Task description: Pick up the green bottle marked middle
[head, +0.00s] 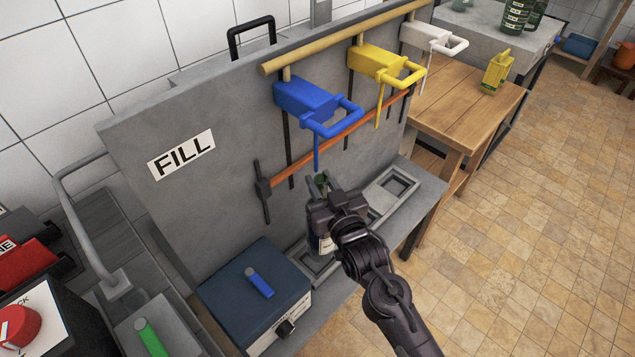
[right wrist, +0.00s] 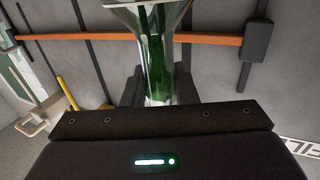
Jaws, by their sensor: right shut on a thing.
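My right gripper (head: 326,200) is shut on the neck of a green bottle (head: 321,182). In the head view the bottle's mouth shows above the fingers, and part of its dark body with a white label shows below, partly hidden by my arm. The label's writing is too small to read. The bottle looks upright, below the blue spout and above the tray with square recesses; I cannot tell whether it touches the tray. In the right wrist view the green glass (right wrist: 157,70) sits between the fingers, widening toward the top of the picture. My left gripper is not in view.
The blue tap (head: 308,98) and yellow tap (head: 378,64) hang on the grey FILL panel (head: 215,205). An orange bar (head: 340,135) crosses it. A blue-topped box (head: 240,290) stands left of the bottle. More green bottles (head: 515,15) stand at the back right. Open floor lies to the right.

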